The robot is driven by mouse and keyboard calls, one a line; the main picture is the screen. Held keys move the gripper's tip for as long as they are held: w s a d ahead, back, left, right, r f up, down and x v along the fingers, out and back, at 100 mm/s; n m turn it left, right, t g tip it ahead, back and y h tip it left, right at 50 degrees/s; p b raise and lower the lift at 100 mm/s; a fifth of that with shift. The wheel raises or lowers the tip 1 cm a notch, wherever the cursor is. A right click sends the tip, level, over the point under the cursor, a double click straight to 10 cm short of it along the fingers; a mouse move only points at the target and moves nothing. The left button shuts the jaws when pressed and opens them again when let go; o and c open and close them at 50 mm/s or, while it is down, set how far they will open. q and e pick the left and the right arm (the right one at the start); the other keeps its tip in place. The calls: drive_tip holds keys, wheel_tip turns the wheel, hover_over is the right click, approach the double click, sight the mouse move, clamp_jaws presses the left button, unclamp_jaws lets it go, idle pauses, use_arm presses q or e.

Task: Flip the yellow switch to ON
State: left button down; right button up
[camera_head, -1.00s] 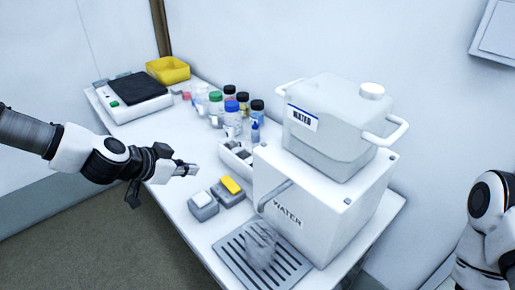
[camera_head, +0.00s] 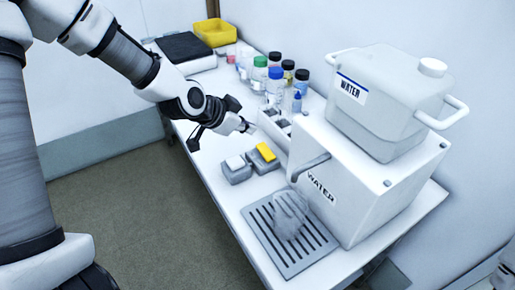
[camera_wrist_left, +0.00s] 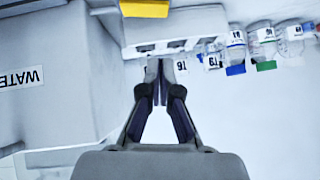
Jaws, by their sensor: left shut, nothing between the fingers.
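The yellow switch (camera_head: 265,152) is a yellow rocker on a small grey box on the white table. It stands beside a similar box with a white switch (camera_head: 235,162). Its tilt is too small to tell ON from OFF. My left gripper (camera_head: 249,128) is shut and empty, above and behind the two switches in the head view, apart from them. My right gripper is not in view.
A white rack (camera_head: 272,125) stands just behind the switches, with capped bottles (camera_head: 275,88) beyond it. The water dispenser (camera_head: 355,190) and its drip grille (camera_head: 285,235) are to the right. A yellow bin (camera_head: 215,33) is at the back.

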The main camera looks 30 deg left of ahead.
sight(263, 144)
use_arm(q)
drive_tip(key=x, duration=0.5)
drive_tip(key=shift+w+f, duration=0.1)
drive_tip(key=shift+f, duration=0.05)
drive_tip(key=f, duration=0.3)
drive_tip(key=shift+w+a+f, duration=0.2)
drive_tip(key=shift+a+f, duration=0.05)
drive_tip(key=shift+f, duration=0.15)
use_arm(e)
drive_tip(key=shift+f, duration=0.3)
use_arm(q)
drive_tip(key=shift+a+f, duration=0.15)
drive_tip(key=shift+f, duration=0.1)
drive_tip(key=shift+s+d+r, duration=0.3)
drive_tip(key=shift+s+d, duration=0.05)
drive_tip(key=shift+d, duration=0.3)
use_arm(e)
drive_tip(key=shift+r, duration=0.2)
use_arm(q)
drive_tip(key=shift+r+p, duration=0.1)
drive_tip(key=shift+p, duration=0.25)
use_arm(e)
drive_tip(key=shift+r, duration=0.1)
